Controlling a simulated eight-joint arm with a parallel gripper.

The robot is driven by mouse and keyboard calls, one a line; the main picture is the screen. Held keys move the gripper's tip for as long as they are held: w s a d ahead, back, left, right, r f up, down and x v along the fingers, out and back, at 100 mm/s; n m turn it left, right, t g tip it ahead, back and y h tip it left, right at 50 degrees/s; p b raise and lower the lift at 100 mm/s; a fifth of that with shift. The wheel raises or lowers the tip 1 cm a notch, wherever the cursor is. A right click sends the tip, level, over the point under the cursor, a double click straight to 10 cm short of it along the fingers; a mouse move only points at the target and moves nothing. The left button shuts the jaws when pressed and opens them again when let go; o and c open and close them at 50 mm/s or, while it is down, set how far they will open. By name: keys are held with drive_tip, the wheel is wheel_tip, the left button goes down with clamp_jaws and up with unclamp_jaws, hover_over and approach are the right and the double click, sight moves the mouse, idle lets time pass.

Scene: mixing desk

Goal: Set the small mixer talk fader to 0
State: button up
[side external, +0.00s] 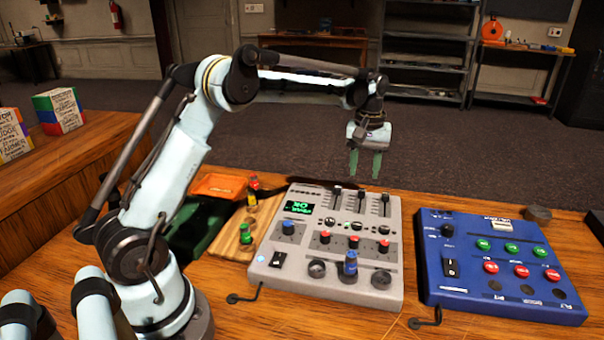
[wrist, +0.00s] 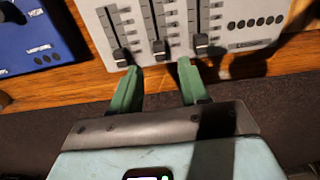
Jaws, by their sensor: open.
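The grey mixer (side external: 340,245) lies on the wooden desk with three faders along its far edge. In the wrist view, the left fader cap (wrist: 121,56), middle fader cap (wrist: 160,48) and right fader cap (wrist: 202,44) sit near the slot ends closest to me. I cannot read which one is labelled talk. My gripper (side external: 366,164) has green fingers, is open and empty, and hangs above the mixer's far edge. In the wrist view its fingertips (wrist: 158,66) lie apart, with the middle cap showing between and beyond them.
A blue panel (side external: 500,262) with red and green buttons lies right of the mixer. A wooden board (side external: 228,240) with small coloured parts lies left of it, beside an orange box (side external: 219,187). Cables lie at the front. The air around my gripper is clear.

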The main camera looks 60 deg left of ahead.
sight(362, 190)
drive_tip(key=shift+f, duration=2.8)
drive_tip(key=shift+c, duration=0.2)
clamp_jaws()
